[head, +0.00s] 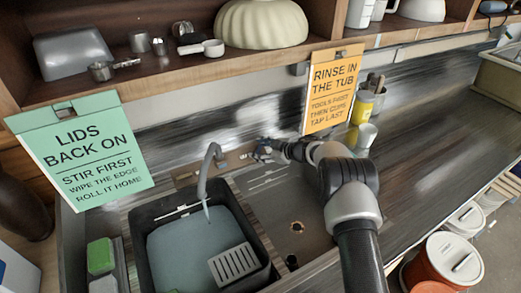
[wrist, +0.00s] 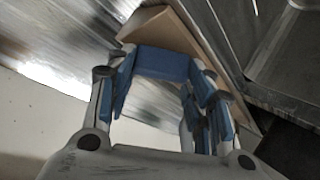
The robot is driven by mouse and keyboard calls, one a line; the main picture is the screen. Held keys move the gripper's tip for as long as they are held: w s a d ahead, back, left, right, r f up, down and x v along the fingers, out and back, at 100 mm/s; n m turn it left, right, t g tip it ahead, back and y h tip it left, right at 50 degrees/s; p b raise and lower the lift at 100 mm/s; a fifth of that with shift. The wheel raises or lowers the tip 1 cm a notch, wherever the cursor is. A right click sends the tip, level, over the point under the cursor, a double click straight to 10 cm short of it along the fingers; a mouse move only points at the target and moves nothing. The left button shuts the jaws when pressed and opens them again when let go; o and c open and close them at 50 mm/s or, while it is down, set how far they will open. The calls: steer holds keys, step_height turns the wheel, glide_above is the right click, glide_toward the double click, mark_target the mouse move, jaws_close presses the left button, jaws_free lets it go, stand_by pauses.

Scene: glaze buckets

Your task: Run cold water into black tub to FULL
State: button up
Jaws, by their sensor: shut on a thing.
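The black tub (head: 137,237) stands in the left sink under the grey curved spout (head: 203,178). A thin stream runs from the spout into the tub. Grey-blue water (head: 180,250) covers the tub's inside, its surface below the rim. A short white mark (head: 183,213) shows on the inner back wall; I cannot read it. My gripper (head: 262,150) is at the tan tap board, right of the spout. In the wrist view its fingers (wrist: 160,75) close around a blue piece, apparently the cold tap handle (wrist: 163,63). The fingers hide part of it.
A grey slotted piece (head: 233,264) is at the tub's front right. A green sponge (head: 100,256) lies left of the tub. The right basin (head: 290,215) is empty. An orange sign (head: 331,90) hangs close above my arm. Yellow and grey cups (head: 362,107) stand behind it.

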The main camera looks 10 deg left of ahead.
steer(key=shift+n, duration=0.3)
steer(key=o, duration=1.1)
steer(key=shift+c, duration=0.2)
steer(key=v, duration=1.2)
steer(key=shift+w, duration=0.15)
